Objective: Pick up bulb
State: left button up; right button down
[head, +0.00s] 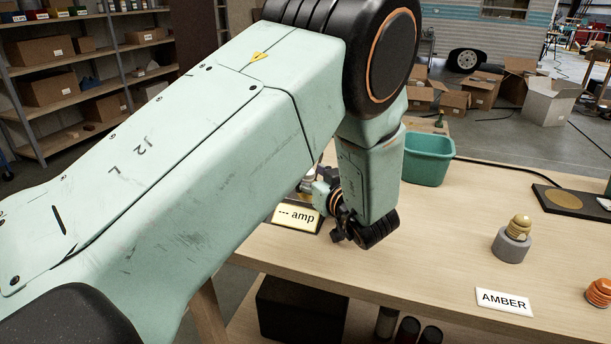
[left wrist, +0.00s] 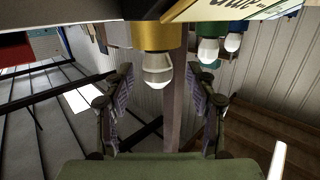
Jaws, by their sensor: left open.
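In the left wrist view a clear glass bulb (left wrist: 158,70) sits in a gold-coloured socket (left wrist: 157,35). It hangs downward in that picture. My left gripper (left wrist: 159,82) is open, with one finger on each side of the bulb and a gap on both sides. It holds nothing. In the head view my left gripper (head: 348,232) is at the table, beside a sign reading "--- amp" (head: 297,216). My arm hides the bulb there. My right gripper is not in view.
Two similar bulbs, in green (left wrist: 208,48) and blue (left wrist: 232,42) sockets, are to the right. On the table (head: 430,225) stand a teal bin (head: 428,160), a ribbed amber piece (head: 520,225) on a grey holder (head: 511,246), an "AMBER" card (head: 504,301) and an orange piece (head: 600,290).

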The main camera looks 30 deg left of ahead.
aim_at(311, 175)
pick_arm(q)
jog(key=shift+w+a+f, duration=0.15)
jog(key=shift+f, duration=0.05)
jog(key=shift+c, duration=2)
jog(key=shift+d+r, duration=0.15)
jog(key=shift+d, duration=0.15)
jog(key=c, duration=0.3)
jog(key=shift+a, duration=0.1)
jog(key=shift+c, duration=2)
jog(key=shift+r+p, duration=1.15)
jog(key=shift+r, duration=3.8)
